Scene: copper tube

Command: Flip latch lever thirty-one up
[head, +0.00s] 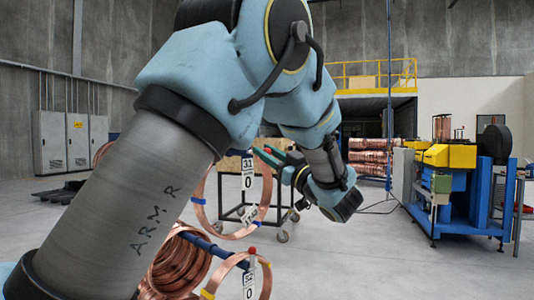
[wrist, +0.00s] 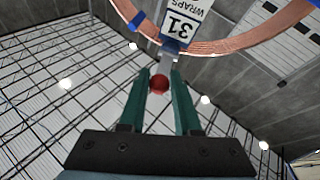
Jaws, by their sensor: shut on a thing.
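The sign numbered 31 (head: 248,164) hangs in front of a large copper tube loop (head: 200,190); a 0 shows beneath the number. In the wrist view the sign (wrist: 181,25) appears upside down beside the curved copper tube (wrist: 225,47). A short lever with a red knob (wrist: 159,84) stands out beside the sign's blue mount (wrist: 171,46). My gripper (head: 270,153) is at this lever, its green fingers on either side of it and shut on it. The red knob (head: 267,150) shows at the fingertips in the head view. Contact details are too small to see.
A second sign numbered 32 (head: 249,278), with its own red knob (head: 252,250), stands low in front with copper coils (head: 180,265). A wheeled cart (head: 285,222) is behind. A blue and yellow machine (head: 455,185) stands right.

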